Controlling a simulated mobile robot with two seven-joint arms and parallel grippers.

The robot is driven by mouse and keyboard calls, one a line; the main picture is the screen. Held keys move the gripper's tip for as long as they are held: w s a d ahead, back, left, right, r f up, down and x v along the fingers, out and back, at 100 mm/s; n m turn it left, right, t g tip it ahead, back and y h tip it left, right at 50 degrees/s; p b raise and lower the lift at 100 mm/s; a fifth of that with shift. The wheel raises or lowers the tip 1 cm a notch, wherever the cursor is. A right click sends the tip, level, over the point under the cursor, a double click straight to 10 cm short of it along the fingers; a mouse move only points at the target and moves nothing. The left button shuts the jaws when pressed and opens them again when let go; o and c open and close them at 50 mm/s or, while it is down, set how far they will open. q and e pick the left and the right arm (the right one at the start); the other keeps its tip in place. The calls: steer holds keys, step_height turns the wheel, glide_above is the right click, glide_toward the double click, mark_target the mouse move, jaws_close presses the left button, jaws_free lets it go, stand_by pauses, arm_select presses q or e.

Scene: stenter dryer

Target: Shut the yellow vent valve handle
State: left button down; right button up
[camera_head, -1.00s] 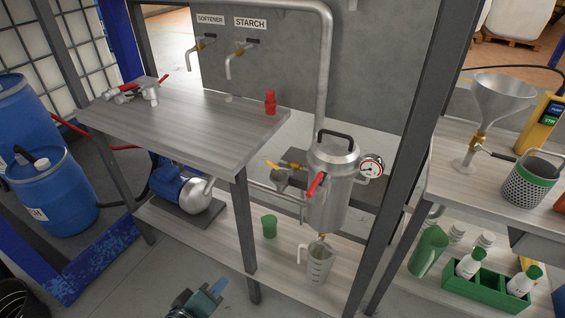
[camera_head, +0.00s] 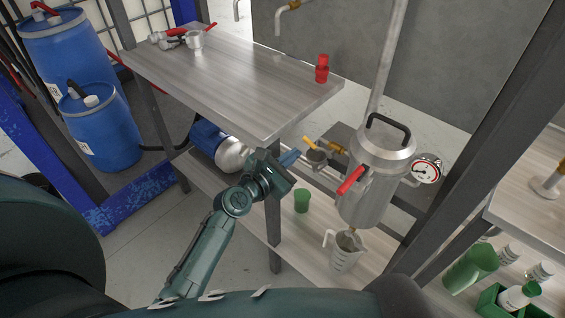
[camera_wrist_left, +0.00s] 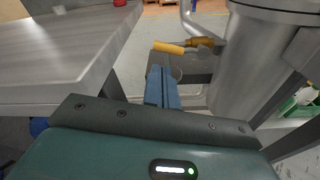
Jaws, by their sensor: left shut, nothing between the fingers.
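The yellow vent valve handle (camera_head: 311,143) sits on a brass valve (camera_head: 334,147) at the left side of the steel pot (camera_head: 368,180). In the left wrist view the handle (camera_wrist_left: 168,47) points left from the brass body (camera_wrist_left: 203,42), roughly level. My left gripper (camera_head: 290,157) is shut and empty. Its blue fingertips (camera_wrist_left: 160,76) are just short of and below the handle, and seem apart from it. My right gripper is not in view.
The steel table (camera_head: 240,75) lies close on the left, its edge and leg (camera_head: 273,225) beside my left arm. The pot has a red lever (camera_head: 350,180) and a gauge (camera_head: 427,169). A green cup (camera_head: 302,200) and a measuring jug (camera_head: 343,251) stand below.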

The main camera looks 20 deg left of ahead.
mark_target(317, 147)
arm_select(q)
steer(key=shift+x, duration=1.9)
steer(key=shift+r, duration=0.1)
